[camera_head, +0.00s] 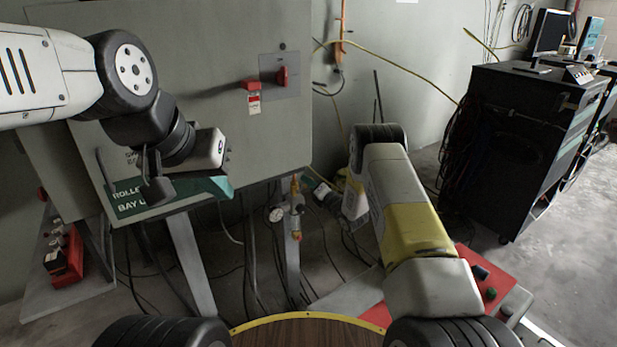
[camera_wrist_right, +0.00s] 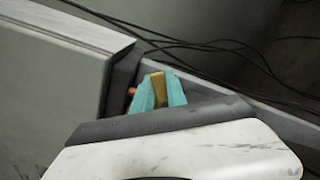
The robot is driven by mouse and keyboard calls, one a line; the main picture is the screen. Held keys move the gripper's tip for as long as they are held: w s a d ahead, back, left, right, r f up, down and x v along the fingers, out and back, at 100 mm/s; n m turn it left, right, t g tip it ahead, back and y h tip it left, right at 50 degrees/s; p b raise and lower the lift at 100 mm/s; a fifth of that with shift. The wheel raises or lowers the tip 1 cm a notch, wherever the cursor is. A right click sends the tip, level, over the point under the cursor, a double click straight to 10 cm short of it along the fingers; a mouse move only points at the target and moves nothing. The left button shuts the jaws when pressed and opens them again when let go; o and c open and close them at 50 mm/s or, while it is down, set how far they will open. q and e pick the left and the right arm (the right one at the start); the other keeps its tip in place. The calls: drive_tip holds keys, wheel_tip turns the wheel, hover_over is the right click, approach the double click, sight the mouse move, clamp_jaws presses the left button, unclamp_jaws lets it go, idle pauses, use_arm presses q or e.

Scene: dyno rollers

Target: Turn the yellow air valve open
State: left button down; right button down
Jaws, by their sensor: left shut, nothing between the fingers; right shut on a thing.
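The yellow air valve (camera_head: 295,187) sits on an upright pipe below the front edge of the grey cabinet, in the middle of the head view. My right gripper (camera_head: 309,182) reaches it from the right. In the right wrist view its two teal fingers (camera_wrist_right: 159,92) are shut on the yellow handle (camera_wrist_right: 158,80), with an orange bit showing beside them. The fingers cover part of the valve. My left gripper (camera_head: 145,188) is in front of the cabinet's green label, away from the valve. It is shut and empty; its fingertips are hard to make out.
The grey cabinet (camera_head: 220,90) carries red switches (camera_head: 282,76) and overhangs the valve. Cables hang around the legs. A red box (camera_head: 65,260) is at lower left, a black cart (camera_head: 520,130) at right.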

drive_tip(key=n, duration=0.2)
drive_tip(key=a+r+n, duration=0.1)
drive_tip(key=n, duration=0.1)
drive_tip(key=s+n, duration=0.1)
drive_tip(key=shift+s+a+r+n, duration=0.1)
drive_tip(key=shift+a+r+n, duration=0.2)
drive_tip(key=shift+a+n, duration=0.1)
drive_tip(key=shift+s+a+r+n, duration=0.1)
drive_tip(key=shift+s+a+n, duration=0.15)
drive_tip(key=shift+n, duration=0.65)
drive_tip(key=shift+s+a+r+n, duration=0.1)
drive_tip(key=shift+s+a+n, duration=0.15)
drive_tip(key=shift+n, duration=0.65)
drive_tip(key=shift+s+a+n, duration=0.15)
drive_tip(key=shift+a+n, duration=0.15)
drive_tip(key=shift+n, duration=0.6)
drive_tip(key=c, duration=1.3)
unclamp_jaws()
drive_tip(key=shift+c, duration=0.2)
